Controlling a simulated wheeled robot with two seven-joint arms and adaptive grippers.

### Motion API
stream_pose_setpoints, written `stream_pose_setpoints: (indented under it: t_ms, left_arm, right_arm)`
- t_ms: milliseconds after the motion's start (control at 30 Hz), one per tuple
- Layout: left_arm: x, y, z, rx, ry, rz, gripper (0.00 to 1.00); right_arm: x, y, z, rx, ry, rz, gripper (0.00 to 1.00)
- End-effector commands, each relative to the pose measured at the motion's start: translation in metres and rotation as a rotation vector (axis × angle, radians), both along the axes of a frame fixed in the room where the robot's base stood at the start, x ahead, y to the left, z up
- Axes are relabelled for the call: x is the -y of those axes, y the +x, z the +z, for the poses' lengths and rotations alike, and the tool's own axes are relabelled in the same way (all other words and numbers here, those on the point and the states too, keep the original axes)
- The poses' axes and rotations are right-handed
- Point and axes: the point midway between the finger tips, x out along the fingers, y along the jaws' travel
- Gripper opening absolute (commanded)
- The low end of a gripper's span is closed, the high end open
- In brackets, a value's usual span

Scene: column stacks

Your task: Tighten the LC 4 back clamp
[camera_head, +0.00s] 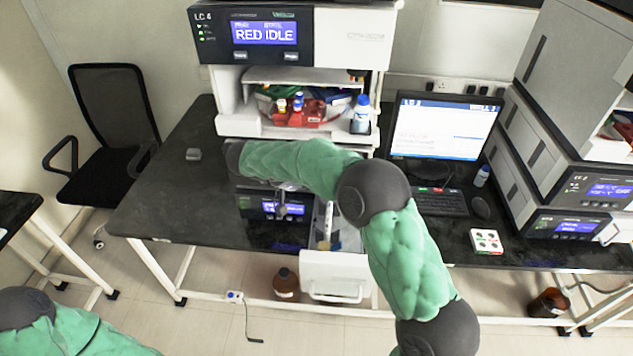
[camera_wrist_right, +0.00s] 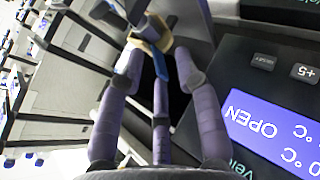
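The right wrist view shows a tan and blue fitting (camera_wrist_right: 138,62) with a metallic end, which may be the back clamp. My right gripper (camera_wrist_right: 148,52) reaches down over the lower unit, its purple-grey fingers around or beside this fitting. Whether they grip it is unclear. My left gripper is out of view; only part of its arm shows at lower left.
A lower unit's display (camera_wrist_right: 275,130) shows OPEN close beside the right fingers. A tray above holds bottles (camera_head: 361,114). A monitor (camera_head: 443,128) and keyboard stand to the right. The bench's left part is mostly clear. A brown bottle (camera_head: 286,283) stands on the floor.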

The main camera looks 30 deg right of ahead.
Motion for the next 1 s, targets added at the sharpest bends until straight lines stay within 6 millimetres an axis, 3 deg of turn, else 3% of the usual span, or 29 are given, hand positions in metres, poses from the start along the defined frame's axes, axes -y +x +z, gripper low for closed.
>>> stream_pose_setpoints:
  t_ms: [267, 733, 1000]
  left_arm:
    - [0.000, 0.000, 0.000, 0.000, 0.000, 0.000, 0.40]
    - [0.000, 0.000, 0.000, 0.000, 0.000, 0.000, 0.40]
    - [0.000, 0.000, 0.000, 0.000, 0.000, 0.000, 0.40]
  right_arm:
    - [-0.007, 0.001, 0.006, 0.002, 0.001, 0.000, 0.34]
    - [-0.072, 0.003, 0.060, 0.002, 0.001, 0.003, 0.34]
    - [-0.091, 0.003, 0.076, 0.001, 0.000, 0.001, 0.34]
